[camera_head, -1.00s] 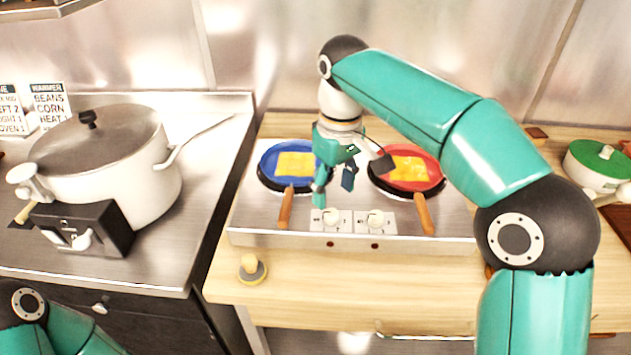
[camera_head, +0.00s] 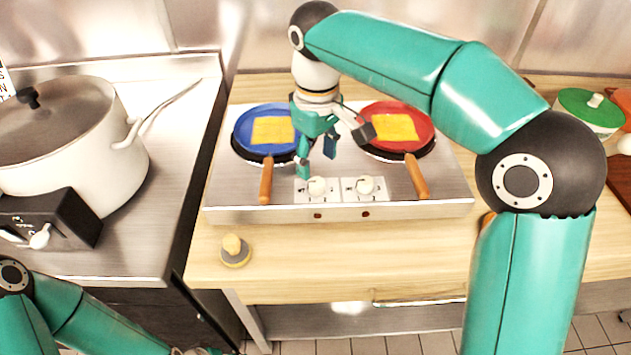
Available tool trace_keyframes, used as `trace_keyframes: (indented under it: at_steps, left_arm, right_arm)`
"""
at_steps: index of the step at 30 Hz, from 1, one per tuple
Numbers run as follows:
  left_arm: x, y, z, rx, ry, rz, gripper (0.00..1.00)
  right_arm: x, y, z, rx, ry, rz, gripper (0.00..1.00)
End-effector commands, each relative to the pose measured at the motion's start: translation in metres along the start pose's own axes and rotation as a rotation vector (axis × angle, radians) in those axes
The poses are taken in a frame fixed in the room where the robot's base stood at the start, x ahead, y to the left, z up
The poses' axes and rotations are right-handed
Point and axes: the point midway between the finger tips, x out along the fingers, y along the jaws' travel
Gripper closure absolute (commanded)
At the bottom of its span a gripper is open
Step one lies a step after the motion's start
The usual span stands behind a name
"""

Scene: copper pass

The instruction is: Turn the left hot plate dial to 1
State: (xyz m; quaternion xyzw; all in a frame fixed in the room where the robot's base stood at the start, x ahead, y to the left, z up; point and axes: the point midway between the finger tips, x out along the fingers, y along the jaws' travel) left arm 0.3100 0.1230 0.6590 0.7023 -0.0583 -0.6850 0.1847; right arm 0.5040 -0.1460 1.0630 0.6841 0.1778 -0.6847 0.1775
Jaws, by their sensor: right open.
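The hot plate (camera_head: 440,205) is a low steel unit with two white dials on its sloped front. The left dial (camera_head: 317,187) has its knob in clear view; its markings are too small to read. The right dial (camera_head: 365,185) sits beside it. A blue pan (camera_head: 242,137) and a red pan (camera_head: 417,122), each with a yellow slice inside, stand on the plates. My right gripper (camera_head: 327,163) is open and empty, above and just behind the left dial, between the pans. My left arm enters at the bottom left, its gripper barely visible or out of frame.
The pan handles (camera_head: 266,180) and (camera_head: 416,176) flank the dials. A yellow-topped round object (camera_head: 235,251) stands on the wooden counter in front. A large lidded pot (camera_head: 115,150) is on the left, with a black control box (camera_head: 70,218). A green-lidded pot (camera_head: 590,108) is at the right.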

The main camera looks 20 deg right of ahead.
Motion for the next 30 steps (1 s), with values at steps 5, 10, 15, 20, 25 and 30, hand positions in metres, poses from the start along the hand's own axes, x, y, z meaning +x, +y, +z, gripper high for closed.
trace_keyframes:
  at_steps: [5,10,15,20,25,30]
  left_arm:
    - [0.004,-0.002,0.0,0.0,0.0,0.0,0.44]
    - [0.005,-0.002,0.0,0.0,0.0,0.0,0.44]
    - [0.005,-0.002,0.0,0.0,0.001,0.0,0.44]
    - [0.005,-0.002,0.0,0.0,0.001,0.0,0.44]
    - [0.005,-0.002,0.0,0.0,0.0,0.0,0.44]
    - [0.005,-0.002,0.0,0.0,0.0,0.0,0.44]
  right_arm:
    - [0.035,0.0,0.001,0.001,-0.004,0.0,0.41]
    - [0.053,0.0,0.0,0.001,-0.002,0.0,0.41]
    - [0.06,0.0,0.0,0.001,0.0,0.0,0.41]
    - [0.06,0.0,0.0,0.001,0.0,0.0,0.41]
    - [0.06,0.0,0.0,0.001,0.0,0.0,0.56]
    - [0.06,0.0,0.0,0.001,0.0,0.0,0.84]
